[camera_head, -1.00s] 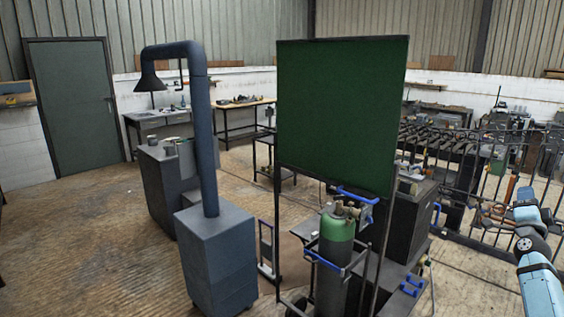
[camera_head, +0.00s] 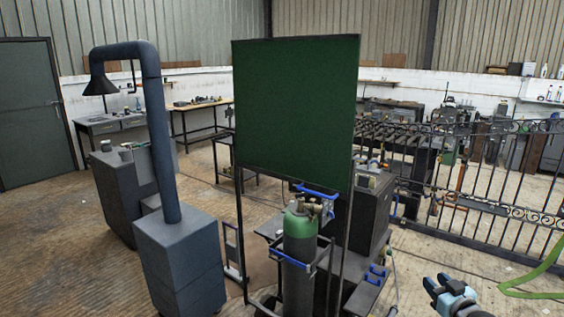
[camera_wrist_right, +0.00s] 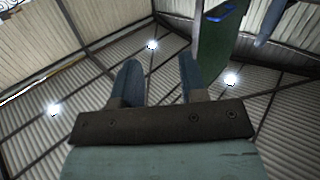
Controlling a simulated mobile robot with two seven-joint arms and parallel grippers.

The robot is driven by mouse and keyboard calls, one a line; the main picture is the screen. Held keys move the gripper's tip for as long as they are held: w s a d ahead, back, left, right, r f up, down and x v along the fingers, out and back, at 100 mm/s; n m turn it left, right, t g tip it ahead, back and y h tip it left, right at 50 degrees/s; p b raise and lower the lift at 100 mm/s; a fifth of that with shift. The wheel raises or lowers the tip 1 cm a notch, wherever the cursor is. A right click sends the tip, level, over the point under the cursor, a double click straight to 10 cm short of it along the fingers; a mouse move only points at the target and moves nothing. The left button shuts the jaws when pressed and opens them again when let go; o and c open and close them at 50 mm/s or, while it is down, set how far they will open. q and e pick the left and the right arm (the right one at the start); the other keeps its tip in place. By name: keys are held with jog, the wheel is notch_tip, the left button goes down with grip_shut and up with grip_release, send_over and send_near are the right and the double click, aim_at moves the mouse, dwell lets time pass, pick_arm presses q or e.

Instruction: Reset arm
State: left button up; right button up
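My right gripper (camera_head: 438,284) shows at the lower right of the head view, low in front of the gate and with nothing visible in it. In the right wrist view its two blue fingers (camera_wrist_right: 159,68) stand apart, with an empty gap between them; that camera looks up at the roof. The black scroll gate (camera_head: 490,188) stands upright at the right of the head view, beyond the gripper and apart from it. My left gripper is in neither view.
A dark green screen (camera_head: 295,110) stands mid-view, with a green-topped gas cylinder (camera_head: 299,245) in front. A blue-grey extractor unit (camera_head: 180,260) is at left. A green hose (camera_head: 535,277) lies at right. Floor (camera_head: 50,240) is open at left.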

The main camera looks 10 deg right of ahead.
jog(key=s+a+f+n+g+y, duration=0.1)
jog(key=s+a+f+n+g, duration=0.1)
jog(key=s+a+f, duration=0.6)
jog(key=s+a+f+n+g+y, duration=0.1)
jog(key=s+a+f+n+g, duration=0.3)
jog(key=s, duration=0.6)
jog(key=s+a+f+n+g+y, duration=0.1)
jog(key=s+a+f, duration=0.6)
jog(key=s+a, duration=0.15)
jog(key=a+m, duration=0.5)
jog(key=a, duration=0.9)
jog(key=shift+s+a+t, duration=0.15)
jog(key=shift+s+t, duration=0.15)
jog(key=shift+s, duration=0.15)
